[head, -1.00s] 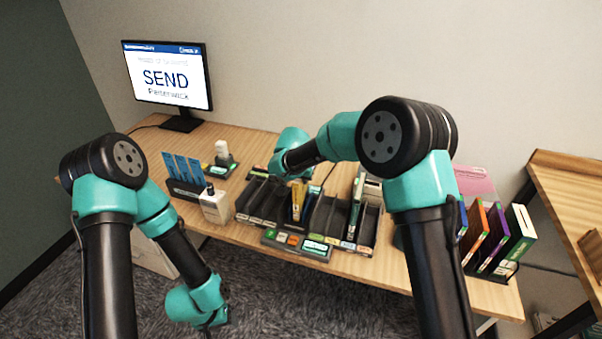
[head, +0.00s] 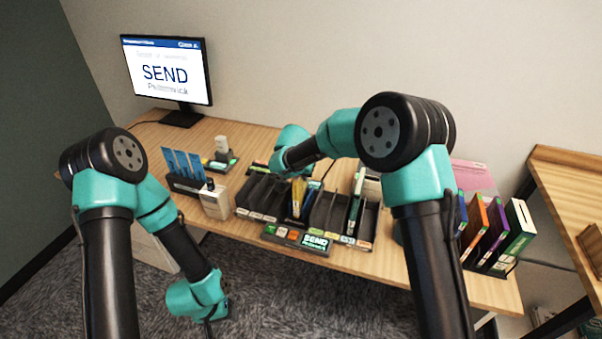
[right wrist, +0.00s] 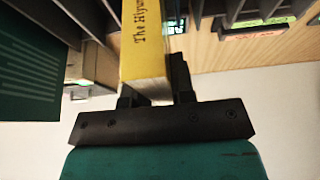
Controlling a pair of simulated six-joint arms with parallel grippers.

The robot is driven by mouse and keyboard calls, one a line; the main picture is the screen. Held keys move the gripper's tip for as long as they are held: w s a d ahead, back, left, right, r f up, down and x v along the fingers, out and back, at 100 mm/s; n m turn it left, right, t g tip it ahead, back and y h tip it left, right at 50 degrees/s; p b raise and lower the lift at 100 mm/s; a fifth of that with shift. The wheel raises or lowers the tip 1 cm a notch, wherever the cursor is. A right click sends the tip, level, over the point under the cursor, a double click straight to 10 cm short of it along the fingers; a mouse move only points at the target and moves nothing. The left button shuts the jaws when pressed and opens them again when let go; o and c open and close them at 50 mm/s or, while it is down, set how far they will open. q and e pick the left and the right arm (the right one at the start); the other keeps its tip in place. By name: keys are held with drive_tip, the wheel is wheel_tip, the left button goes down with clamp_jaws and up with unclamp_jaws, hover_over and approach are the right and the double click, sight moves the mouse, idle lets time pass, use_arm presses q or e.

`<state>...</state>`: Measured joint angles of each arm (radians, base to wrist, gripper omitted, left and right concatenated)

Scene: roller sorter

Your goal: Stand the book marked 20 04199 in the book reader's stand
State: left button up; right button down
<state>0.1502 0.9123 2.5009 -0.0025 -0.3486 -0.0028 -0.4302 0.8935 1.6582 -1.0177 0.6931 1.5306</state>
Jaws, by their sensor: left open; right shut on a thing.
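My right gripper (right wrist: 155,95) is shut on a yellow book with dark lettering starting "The Hiyun" (right wrist: 141,45). In the head view the yellow book (head: 298,193) stands in a middle slot of the black sorter (head: 246,211), beside a blue one; my right wrist is above and behind it. I cannot read a number 20 04199 on any book. My left gripper (head: 208,318) hangs low at the left, in front of the table, empty; its fingers are barely visible. A small base with an upright white part (head: 221,146) stands behind the sorter; I cannot tell whether it is the reader's stand.
A green book (head: 355,203) stands in a right slot of the sorter. A rack at the right holds several coloured books (head: 486,238). A monitor (head: 167,72) reads SEND.

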drive_tip(key=shift+f, duration=0.15)
drive_tip(key=c, duration=0.9)
unclamp_jaws()
drive_tip(key=v, duration=1.7)
drive_tip(key=shift+s, duration=0.1)
